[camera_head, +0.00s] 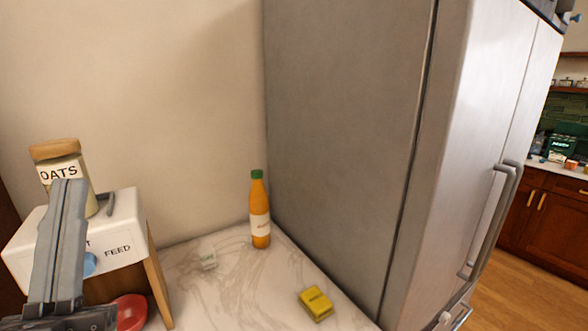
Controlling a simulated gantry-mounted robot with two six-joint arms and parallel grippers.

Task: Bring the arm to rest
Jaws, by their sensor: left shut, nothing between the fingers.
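My left gripper (69,184) is at the lower left of the head view, with its fingers pointing up and together. It is shut and empty. It shows in front of a white box (122,225) marked "FEED" and covers part of its front. The fingertips overlap the lower part of a jar labelled "OATS" (62,160) in the picture; I cannot tell how far apart they are in depth. My right gripper cannot be made out in this view.
An orange bottle (260,225) with a green cap stands on the marble counter (235,290). A red round thing (131,312) sits below the box. A steel fridge (350,130) bounds the right.

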